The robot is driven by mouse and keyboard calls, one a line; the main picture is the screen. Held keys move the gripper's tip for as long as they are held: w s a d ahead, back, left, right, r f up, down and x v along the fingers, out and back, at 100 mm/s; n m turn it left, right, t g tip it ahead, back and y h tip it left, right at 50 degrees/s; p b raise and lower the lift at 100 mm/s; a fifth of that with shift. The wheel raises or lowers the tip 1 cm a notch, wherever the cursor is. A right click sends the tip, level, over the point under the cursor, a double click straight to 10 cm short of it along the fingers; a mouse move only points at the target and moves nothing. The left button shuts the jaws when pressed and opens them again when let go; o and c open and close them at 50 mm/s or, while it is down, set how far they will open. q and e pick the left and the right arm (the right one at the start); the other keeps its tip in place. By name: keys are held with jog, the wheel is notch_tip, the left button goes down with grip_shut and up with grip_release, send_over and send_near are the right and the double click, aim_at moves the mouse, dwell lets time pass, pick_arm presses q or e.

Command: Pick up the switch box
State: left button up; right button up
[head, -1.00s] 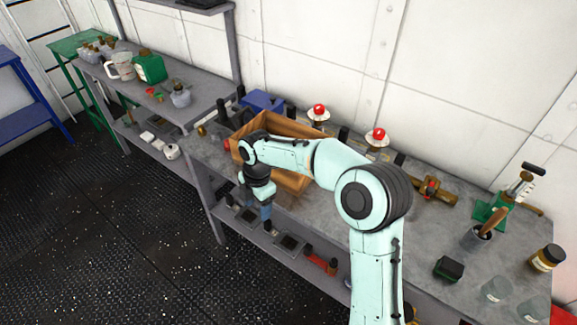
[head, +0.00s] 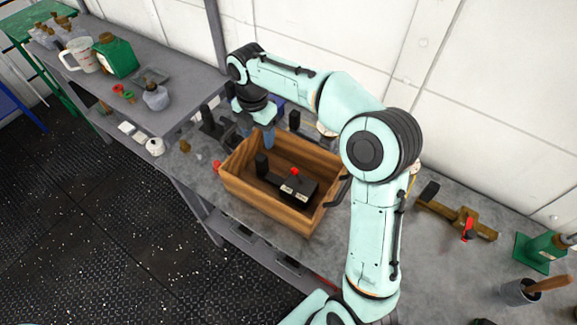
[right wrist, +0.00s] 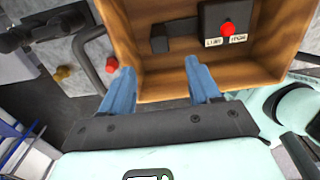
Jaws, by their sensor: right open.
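The switch box (head: 297,186) is black with a red button and pale labels. It lies on the floor of an open wooden crate (head: 262,204) on the grey bench. In the right wrist view the switch box (right wrist: 213,18) shows at the top, beyond the fingertips. My right gripper (head: 263,136) is at the crate's back left rim, blue fingers pointing down, apart from the switch box. In the right wrist view the gripper (right wrist: 159,69) is open, with nothing between its fingers. My left gripper is not in view.
A brass valve-like part (head: 458,217) lies to the right. A green can (head: 116,56) and a measuring jug (head: 80,55) stand on the left bench.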

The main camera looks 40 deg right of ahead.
aim_at(261, 156)
jog(key=shift+w+d+f, duration=0.1)
jog(key=shift+w+f, duration=0.05)
jog(key=shift+f, duration=0.05)
jog(key=f, duration=0.4)
jog(key=f+b, duration=0.1)
jog(key=f, duration=0.2)
jog(key=shift+s, duration=0.25)
jog(key=shift+w+f, duration=0.15)
jog(key=shift+f, duration=0.3)
notch_tip(261, 156, down, 5)
jog(key=shift+f+b, duration=0.1)
jog(key=shift+b, duration=0.25)
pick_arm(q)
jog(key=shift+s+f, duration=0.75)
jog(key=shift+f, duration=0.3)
pick_arm(e)
jog(key=shift+c, duration=0.3)
grip_shut()
